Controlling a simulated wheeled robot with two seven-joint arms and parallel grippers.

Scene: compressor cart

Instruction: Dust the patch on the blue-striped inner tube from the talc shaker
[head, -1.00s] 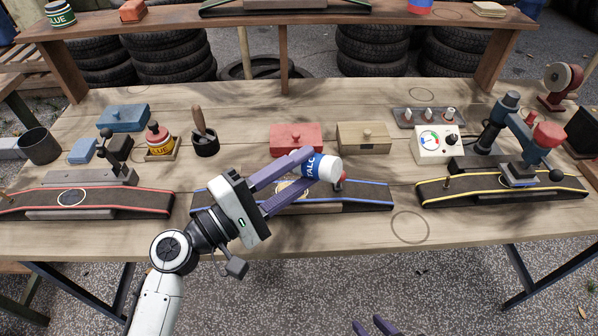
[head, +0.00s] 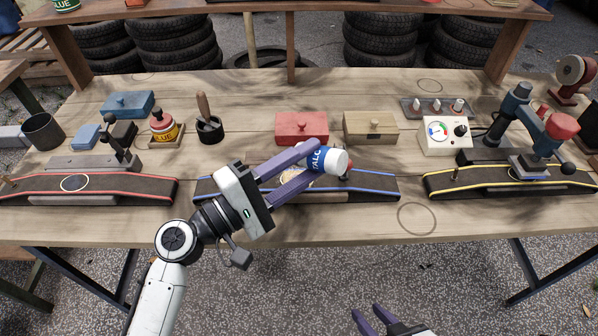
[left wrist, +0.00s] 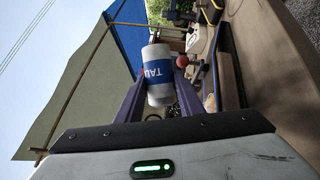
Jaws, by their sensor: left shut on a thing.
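The blue-striped inner tube (head: 370,186) lies across the middle of the bench on a low stand. A pale patch (head: 292,179) on its top is partly hidden behind my left fingers. My left gripper (head: 312,168) is shut on the talc shaker (head: 330,160), a white and blue can marked TALC. The shaker is held on its side over the tube, its white end to the right. The left wrist view also shows the shaker (left wrist: 159,75) between the fingers. I see no powder falling. My right gripper (head: 368,311) is open and empty in front of the bench.
A red-striped tube (head: 130,188) lies left and a yellow-striped tube (head: 450,184) right, under a clamp press (head: 535,125). Behind the middle tube stand a red box (head: 301,127), a wooden box (head: 371,127) and a gauge box (head: 446,134). The front right bench is clear.

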